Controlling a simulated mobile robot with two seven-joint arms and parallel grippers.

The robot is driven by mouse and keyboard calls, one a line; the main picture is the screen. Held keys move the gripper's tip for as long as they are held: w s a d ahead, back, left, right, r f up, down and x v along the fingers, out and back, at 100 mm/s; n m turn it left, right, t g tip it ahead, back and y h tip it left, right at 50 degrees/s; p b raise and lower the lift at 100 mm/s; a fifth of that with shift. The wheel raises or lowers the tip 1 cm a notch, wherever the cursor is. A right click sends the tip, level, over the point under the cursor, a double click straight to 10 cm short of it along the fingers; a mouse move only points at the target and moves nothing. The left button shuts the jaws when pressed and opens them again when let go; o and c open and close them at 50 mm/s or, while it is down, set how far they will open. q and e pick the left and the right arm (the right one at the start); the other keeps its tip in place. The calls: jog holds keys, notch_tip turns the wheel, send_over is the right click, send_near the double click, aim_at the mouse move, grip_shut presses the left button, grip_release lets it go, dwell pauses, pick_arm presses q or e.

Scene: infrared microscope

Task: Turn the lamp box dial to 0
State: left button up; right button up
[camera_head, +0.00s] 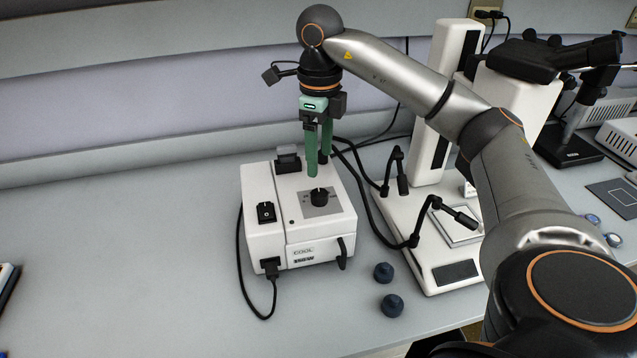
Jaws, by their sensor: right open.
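The lamp box (262,227) is a white box on the bench, left of the microscope. Its dial (319,196) is a black knob on a grey plate on the top face. The small scale marks around the dial are too small to read. My right gripper (318,170) has green fingers pointing down just above and behind the dial. The fingers are open with nothing between them, and they look apart from the knob. My left gripper is not in view.
A black rocker switch (266,212) is on the box's top left. The white microscope (432,240) stands to the right with gooseneck lights. A cable (241,270) hangs at the box's left. The left bench is mostly clear.

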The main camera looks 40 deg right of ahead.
aim_at(319, 193)
notch_tip(319, 193, down, 9)
jog(key=shift+r, duration=0.15)
grip_shut()
dwell(0.7)
